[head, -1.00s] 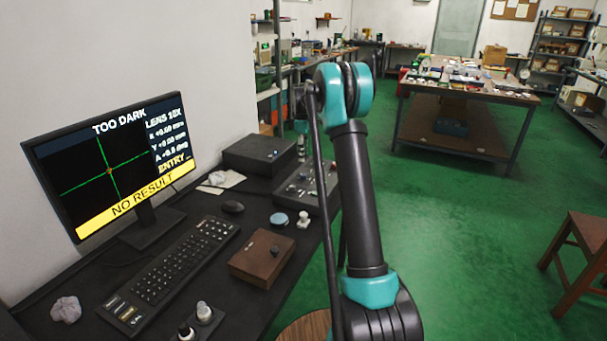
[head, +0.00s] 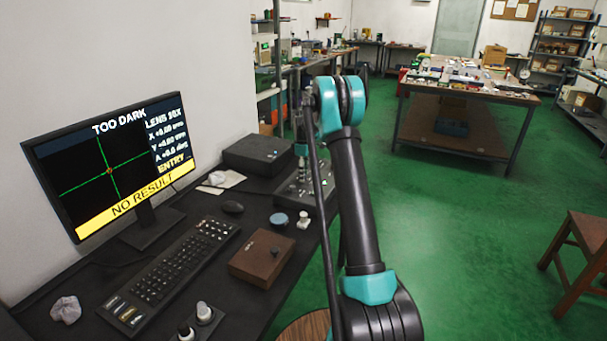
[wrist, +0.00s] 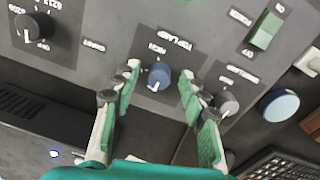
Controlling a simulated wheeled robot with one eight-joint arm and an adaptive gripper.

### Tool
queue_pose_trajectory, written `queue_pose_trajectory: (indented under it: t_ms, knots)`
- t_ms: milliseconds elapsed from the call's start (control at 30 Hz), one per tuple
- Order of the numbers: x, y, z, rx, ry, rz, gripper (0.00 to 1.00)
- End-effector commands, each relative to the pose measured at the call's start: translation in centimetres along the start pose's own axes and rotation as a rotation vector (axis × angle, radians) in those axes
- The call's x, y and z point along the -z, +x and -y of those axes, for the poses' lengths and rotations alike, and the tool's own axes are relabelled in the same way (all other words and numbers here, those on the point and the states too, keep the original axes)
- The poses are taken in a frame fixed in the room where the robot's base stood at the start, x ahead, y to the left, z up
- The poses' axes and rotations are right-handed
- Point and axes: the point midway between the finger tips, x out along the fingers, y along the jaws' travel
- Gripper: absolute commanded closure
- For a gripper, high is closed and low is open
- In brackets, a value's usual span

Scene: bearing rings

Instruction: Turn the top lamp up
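In the wrist view a blue knob (wrist: 159,77) with a white pointer mark sits on the dark plate of a grey control panel (wrist: 75,70). The plate's blurred, upside-down label seems to read "TOP LAMP". My gripper (wrist: 158,74) is open, with one finger on each side of the blue knob; I cannot tell whether either finger touches it. In the head view my gripper (head: 301,150) is small and partly hidden behind my arm, low over the control box (head: 290,196). The monitor (head: 118,165) reads "TOO DARK" and "NO RESULT".
A black knob (wrist: 33,27) is left of the blue one, and a grey knob (wrist: 227,103) lies close to the right finger. A green switch (wrist: 265,30) is further right.

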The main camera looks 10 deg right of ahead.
Motion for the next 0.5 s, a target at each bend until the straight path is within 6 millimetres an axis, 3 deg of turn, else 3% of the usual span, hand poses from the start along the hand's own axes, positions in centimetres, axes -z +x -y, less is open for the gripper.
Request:
queue_pose_trajectory:
  t_ms: [67,300,500]
  knots:
    - [0.0,-0.02,0.0,0.0,0.0,0.0,0.68]
    - [0.0,-0.03,0.01,0.0,0.0,0.0,0.98]
    - [0.0,-0.04,0.0,0.0,0.004,0.0,1.0]
